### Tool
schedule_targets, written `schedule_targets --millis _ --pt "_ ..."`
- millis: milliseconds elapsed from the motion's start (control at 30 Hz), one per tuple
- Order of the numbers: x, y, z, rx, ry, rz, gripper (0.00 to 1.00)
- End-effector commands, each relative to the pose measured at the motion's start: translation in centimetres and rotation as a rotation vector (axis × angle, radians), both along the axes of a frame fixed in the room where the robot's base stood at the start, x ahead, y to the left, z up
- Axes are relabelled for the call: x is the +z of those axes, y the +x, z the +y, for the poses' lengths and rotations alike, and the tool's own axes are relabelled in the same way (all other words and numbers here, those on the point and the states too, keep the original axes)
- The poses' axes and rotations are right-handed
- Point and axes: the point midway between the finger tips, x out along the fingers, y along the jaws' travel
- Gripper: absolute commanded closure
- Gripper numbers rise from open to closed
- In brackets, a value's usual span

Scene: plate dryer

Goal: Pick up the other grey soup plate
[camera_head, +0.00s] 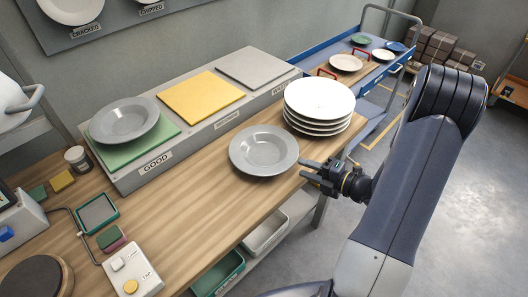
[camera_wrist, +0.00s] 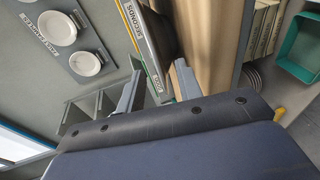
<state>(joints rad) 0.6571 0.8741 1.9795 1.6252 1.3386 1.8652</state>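One grey soup plate (camera_head: 264,150) lies on the wooden workbench, in front of the stack of white plates. Another grey soup plate (camera_head: 124,119) rests on the green pad behind the GOOD label. My gripper (camera_head: 308,171) is at the right of the bench plate, close to its rim, with its fingers pointing left. In the wrist view the two fingers of my gripper (camera_wrist: 158,76) are spread apart, with nothing clearly held between them. I cannot tell in that view whether the plate's rim shows between the fingers, or whether they touch it.
The stack of white plates (camera_head: 319,103) stands just behind my gripper. The long grey rack (camera_head: 210,120) carries green, yellow and grey pads. A blue trolley (camera_head: 380,65) with plates stands beyond. The bench front is bare between the plate and the TAP box (camera_head: 133,269).

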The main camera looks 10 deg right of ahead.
Motion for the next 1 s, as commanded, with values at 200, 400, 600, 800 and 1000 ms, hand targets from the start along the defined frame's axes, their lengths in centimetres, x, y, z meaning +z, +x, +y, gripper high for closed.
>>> schedule_targets --millis 200,400,600,800,1000 --pt "0.0 1.9 2.2 0.006 0.0 0.002 0.66" --pt "-0.6 3.2 3.4 0.004 0.0 0.0 0.66" --pt "-0.6 3.4 3.5 0.0 0.0 0.0 0.66" --pt "-0.6 3.4 3.4 0.001 0.0 0.0 0.76" --pt "-0.6 3.4 3.4 0.001 0.0 0.0 0.93"
